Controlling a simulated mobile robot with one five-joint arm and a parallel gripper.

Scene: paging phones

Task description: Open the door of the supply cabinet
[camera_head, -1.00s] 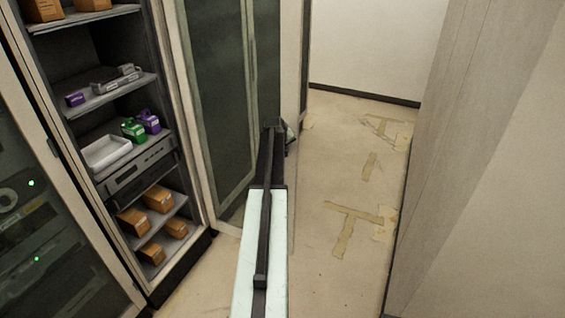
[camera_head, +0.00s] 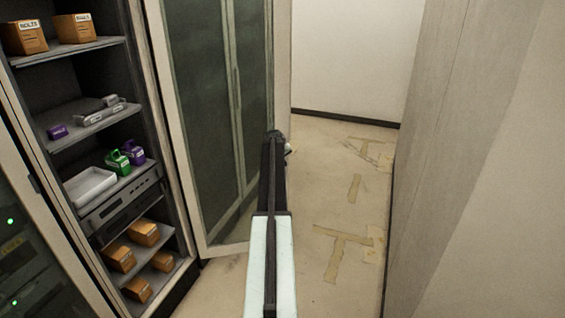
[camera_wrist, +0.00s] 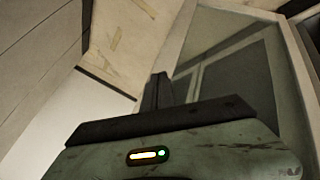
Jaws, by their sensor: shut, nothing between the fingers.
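The supply cabinet (camera_head: 108,150) stands at the left with its shelves exposed. Its glazed door (camera_head: 205,120), a pale frame around dark glass, is swung wide open to the right of the shelves. The door also shows in the wrist view (camera_wrist: 283,80) at the upper right.
Inside are orange boxes (camera_head: 75,28), a white tray (camera_head: 90,187), and green (camera_head: 118,160) and purple items. Another cabinet with green lights (camera_head: 20,250) stands at the far left. A grey panel wall (camera_head: 440,150) bounds the right. Taped floor (camera_head: 325,220) lies clear between.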

